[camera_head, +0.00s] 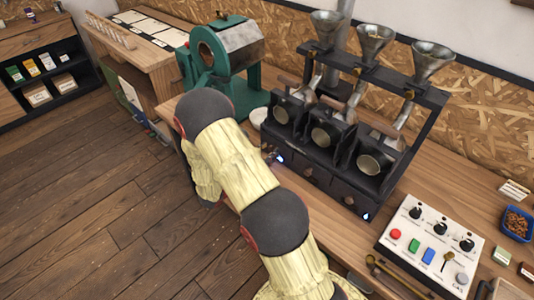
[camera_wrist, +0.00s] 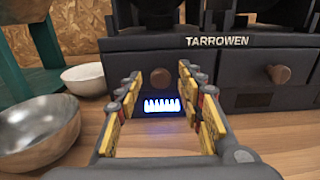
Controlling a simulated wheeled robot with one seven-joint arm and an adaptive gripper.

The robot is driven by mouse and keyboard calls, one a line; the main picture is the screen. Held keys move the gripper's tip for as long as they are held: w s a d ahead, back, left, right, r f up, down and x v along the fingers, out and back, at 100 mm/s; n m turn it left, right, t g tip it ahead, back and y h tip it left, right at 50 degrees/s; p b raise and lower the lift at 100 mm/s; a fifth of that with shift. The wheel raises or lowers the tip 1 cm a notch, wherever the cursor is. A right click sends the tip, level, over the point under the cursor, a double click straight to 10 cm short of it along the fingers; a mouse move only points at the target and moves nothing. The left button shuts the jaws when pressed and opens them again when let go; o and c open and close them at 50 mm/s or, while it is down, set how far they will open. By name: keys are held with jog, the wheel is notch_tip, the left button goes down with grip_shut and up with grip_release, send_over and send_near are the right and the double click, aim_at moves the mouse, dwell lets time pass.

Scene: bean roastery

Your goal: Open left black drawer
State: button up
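The left black drawer (camera_wrist: 143,63) is a dark front with a round brown wooden knob (camera_wrist: 160,78), ahead of my gripper in the wrist view. It looks shut. My gripper (camera_wrist: 161,73) is open, its two yellow-padded fingers on either side of the knob in the picture. I cannot tell whether the tips reach the knob or stop short of it. A blue-white glow (camera_wrist: 162,105) shows just below the knob. In the head view my arm hides most of the gripper and covers part of the left side of the black roaster (camera_head: 316,176).
A second drawer knob (camera_wrist: 278,74) sits to the right. A metal bowl (camera_wrist: 38,130) and a white bowl (camera_wrist: 84,79) stand at left on the wooden counter. The green machine (camera_head: 222,62) stands left of the roaster, a control panel (camera_head: 430,245) to its right.

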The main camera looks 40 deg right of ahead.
jog(key=shift+c, duration=1.2)
jog(key=c, duration=0.7)
grip_shut()
